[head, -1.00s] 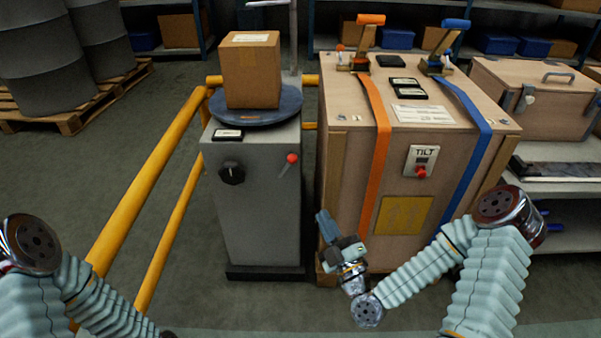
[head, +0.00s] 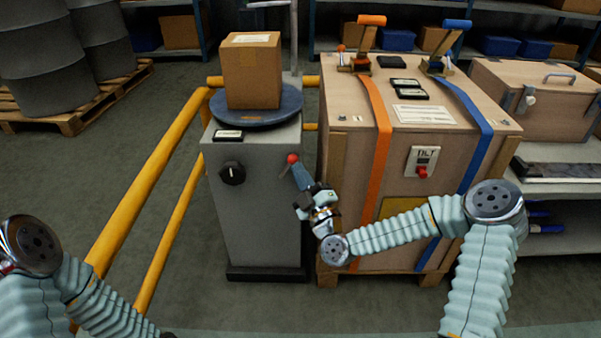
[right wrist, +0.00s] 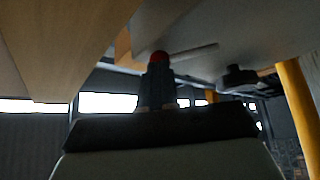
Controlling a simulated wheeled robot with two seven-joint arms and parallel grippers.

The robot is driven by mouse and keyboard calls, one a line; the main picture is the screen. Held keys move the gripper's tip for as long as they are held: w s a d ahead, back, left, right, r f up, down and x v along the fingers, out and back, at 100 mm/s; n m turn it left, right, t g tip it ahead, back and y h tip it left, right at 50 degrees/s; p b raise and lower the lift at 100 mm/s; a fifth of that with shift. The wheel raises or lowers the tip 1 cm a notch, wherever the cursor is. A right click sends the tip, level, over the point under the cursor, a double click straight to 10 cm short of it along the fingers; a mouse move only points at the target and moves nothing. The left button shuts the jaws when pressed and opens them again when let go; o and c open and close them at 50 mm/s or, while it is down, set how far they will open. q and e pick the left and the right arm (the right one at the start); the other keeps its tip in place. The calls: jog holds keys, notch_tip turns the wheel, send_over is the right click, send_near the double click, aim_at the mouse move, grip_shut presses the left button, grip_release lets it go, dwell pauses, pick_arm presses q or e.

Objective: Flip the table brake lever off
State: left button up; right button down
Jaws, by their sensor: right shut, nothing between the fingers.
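The table brake lever has a red ball knob (head: 292,159) and sits on the front of the grey pedestal (head: 260,215), right of a black dial (head: 232,173). My right gripper (head: 299,170) is shut and empty, its tips just below the knob in the head view. In the right wrist view the red knob (right wrist: 159,57) shows just beyond the shut fingertips (right wrist: 157,75), with the pale lever rod (right wrist: 195,51) running to the right. I cannot tell whether the fingers touch the knob. The gripper hides part of the lever. My left gripper is not in view.
A cardboard box (head: 251,70) stands on the round turntable (head: 284,107) atop the pedestal. A strapped wooden crate (head: 350,185) stands close on the right. A yellow rail (head: 150,190) runs along the left. The floor in front is clear.

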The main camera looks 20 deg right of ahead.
aim_at(287, 167)
dwell(0.4)
jog(key=a+n+g+b, duration=0.1)
jog(key=n+b, duration=0.1)
jog(key=a+r+n+g+y+b, duration=0.1)
jog(key=n+b, duration=0.1)
jog(key=b, duration=0.1)
jog(key=a+r+n+g+b, duration=0.1)
jog(key=n+b, duration=0.1)
jog(key=b, duration=0.1)
jog(key=shift+w+r+n+g+y, duration=0.15)
jog(key=shift+w+n+g+y, duration=0.15)
jog(key=shift+w+n+g, duration=0.1)
jog(key=shift+w+a+r+n+g, duration=0.1)
jog(key=shift+w+a+n+g, duration=0.05)
jog(key=shift+a+n+g, duration=0.4)
jog(key=shift+w+a+r+n+g, duration=0.15)
jog(key=shift+a+n+g, duration=0.15)
jog(key=shift+n, duration=0.35)
jog(key=shift+d+f+b, duration=0.1)
jog(key=shift+b, duration=0.2)
